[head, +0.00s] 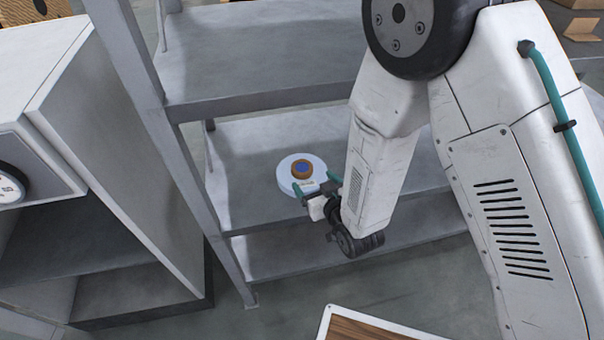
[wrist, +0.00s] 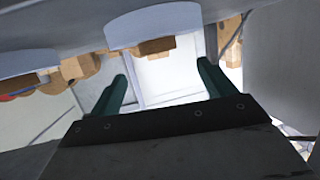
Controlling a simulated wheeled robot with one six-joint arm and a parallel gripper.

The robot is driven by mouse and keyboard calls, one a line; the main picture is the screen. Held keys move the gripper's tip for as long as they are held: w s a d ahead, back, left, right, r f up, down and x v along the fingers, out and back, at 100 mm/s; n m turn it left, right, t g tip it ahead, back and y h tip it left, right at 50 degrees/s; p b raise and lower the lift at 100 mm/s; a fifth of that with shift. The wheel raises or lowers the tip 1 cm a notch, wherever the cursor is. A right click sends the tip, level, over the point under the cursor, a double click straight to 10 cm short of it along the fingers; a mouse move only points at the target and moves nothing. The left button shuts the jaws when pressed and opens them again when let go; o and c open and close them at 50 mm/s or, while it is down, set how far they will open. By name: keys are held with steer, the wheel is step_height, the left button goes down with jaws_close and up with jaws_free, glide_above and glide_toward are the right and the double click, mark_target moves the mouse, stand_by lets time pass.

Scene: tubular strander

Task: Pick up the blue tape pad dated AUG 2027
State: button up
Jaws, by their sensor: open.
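A pale blue round pad (head: 287,181) with a brown core and a blue centre lies flat on the middle shelf in the head view. A small mark sits on its near right side, too small to read, so I cannot confirm the date. My gripper (head: 314,180) is open at the pad's near right edge, its teal fingers apart. I cannot tell whether they touch the pad. In the wrist view, a pale blue round shape (wrist: 152,25) with brown below it shows beyond my open gripper (wrist: 162,70). Nothing is between the fingers.
The grey shelf rack (head: 237,147) has an upper shelf (head: 255,50) above the pad and a post (head: 185,165) to the left. A white cabinet (head: 120,150) stands left of the rack. A wooden-topped surface (head: 365,330) is at the bottom. The shelf around the pad looks clear.

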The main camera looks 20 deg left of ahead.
mark_target(303, 168)
steer(key=x, duration=0.7)
steer(key=shift+w+f, duration=0.1)
steer(key=shift+w, duration=0.05)
steer(key=shift+d, duration=0.1)
steer(key=c, duration=1.2)
